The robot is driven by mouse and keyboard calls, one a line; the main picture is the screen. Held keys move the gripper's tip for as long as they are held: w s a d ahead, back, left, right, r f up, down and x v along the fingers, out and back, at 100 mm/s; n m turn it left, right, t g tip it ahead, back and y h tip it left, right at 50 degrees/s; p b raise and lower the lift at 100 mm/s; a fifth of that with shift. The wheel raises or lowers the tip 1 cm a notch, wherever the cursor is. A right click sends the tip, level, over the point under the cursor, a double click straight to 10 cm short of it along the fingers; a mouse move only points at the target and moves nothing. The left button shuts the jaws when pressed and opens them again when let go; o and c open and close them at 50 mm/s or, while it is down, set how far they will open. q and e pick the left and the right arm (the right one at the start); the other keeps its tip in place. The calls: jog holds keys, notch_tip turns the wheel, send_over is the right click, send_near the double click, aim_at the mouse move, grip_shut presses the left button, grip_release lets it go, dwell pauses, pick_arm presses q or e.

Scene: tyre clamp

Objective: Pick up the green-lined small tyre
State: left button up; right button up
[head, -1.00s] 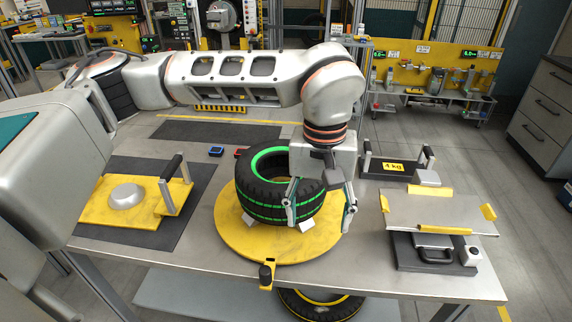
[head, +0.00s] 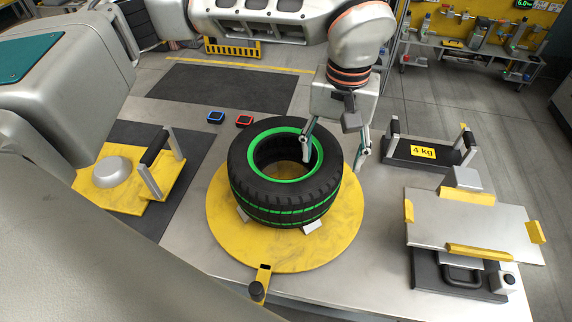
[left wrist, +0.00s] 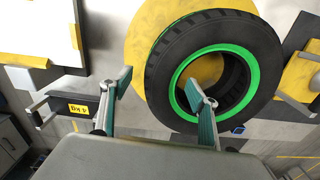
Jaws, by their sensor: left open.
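The green-lined small tyre (head: 285,175) is black with a green inner rim and green stripes. It lies flat on pale blocks on the round yellow plate (head: 235,245). My left gripper (head: 333,160) is open at the tyre's right side. One finger is over the tyre's inner edge and the other is outside its right wall. In the left wrist view the tyre (left wrist: 180,55) fills the upper right. There the open gripper (left wrist: 158,85) has the tyre's wall between its fingers, with no clear contact. How deep the fingers reach is unclear. My right gripper is not in view.
A black stand with a 4 kg label (head: 422,152) is to the right. A metal plate with yellow corners (head: 470,222) is at front right. A yellow board with a handle (head: 125,190) is left. Blue (head: 216,117) and red (head: 245,120) small items lie behind the tyre.

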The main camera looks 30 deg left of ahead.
pick_arm(q)
notch_tip(320, 180, down, 5)
jog(key=shift+w+a+f, duration=0.1)
jog(key=shift+w+a, duration=0.05)
grip_shut()
